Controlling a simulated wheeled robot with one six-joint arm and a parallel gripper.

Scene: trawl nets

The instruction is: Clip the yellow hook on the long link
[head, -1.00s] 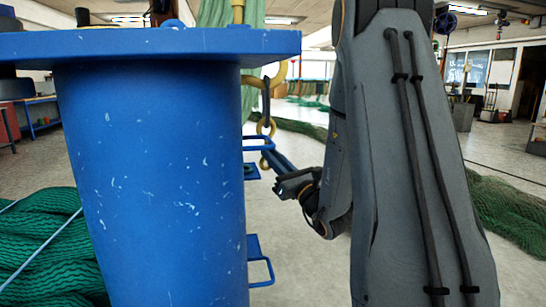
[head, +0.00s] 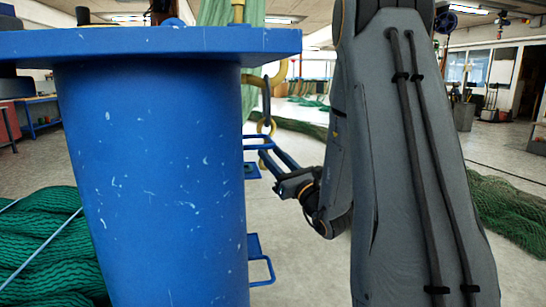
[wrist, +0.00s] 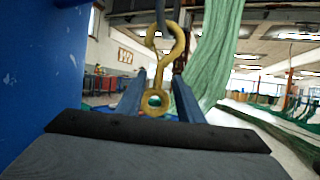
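The yellow hook (wrist: 178,45) hangs upright in the wrist view, its round eye low between my fingers. Its curved top meets the lower end of the dark long link (wrist: 160,12); I cannot tell whether a latch is closed over it. In the head view the link (head: 265,98) hangs from a larger yellow curved piece (head: 281,76), and part of the hook (head: 266,127) shows beneath it. My gripper (wrist: 158,88) is open, with blue fingers on either side of the eye and gaps visible. It also shows in the head view (head: 269,153), below the link.
A blue column (head: 155,180) with a wide top flange stands close at the left. Blue brackets (head: 262,270) stick out from its right side. Green nets (head: 45,240) lie on the floor at left and right. A pale green net (wrist: 215,55) hangs behind the hook.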

